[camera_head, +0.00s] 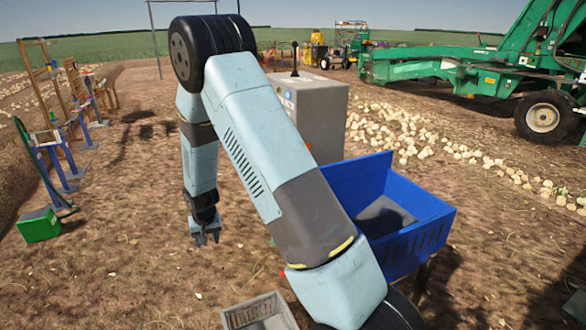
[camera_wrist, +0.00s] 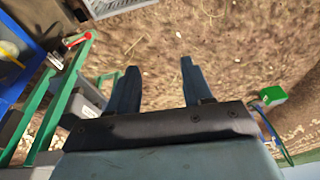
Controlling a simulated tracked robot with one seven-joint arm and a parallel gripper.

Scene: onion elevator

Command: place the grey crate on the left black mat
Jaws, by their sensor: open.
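The grey crate (camera_head: 252,307) sits on the ground at the bottom edge of the head view, partly cut off. It also shows at the top edge of the wrist view (camera_wrist: 113,7), where only part of it is visible. My gripper (camera_head: 206,240) hangs pointing down above the soil, to the left of and farther out than the crate. In the wrist view my gripper's two fingers (camera_wrist: 158,80) are spread apart with nothing between them. I cannot make out a left black mat for certain in either view.
A blue open bin (camera_head: 430,235) with a dark grey surface inside stands right of my arm, before a grey cabinet (camera_head: 318,115). Onions (camera_head: 400,130) and green machinery (camera_head: 430,65) are behind. Soil around my gripper is clear.

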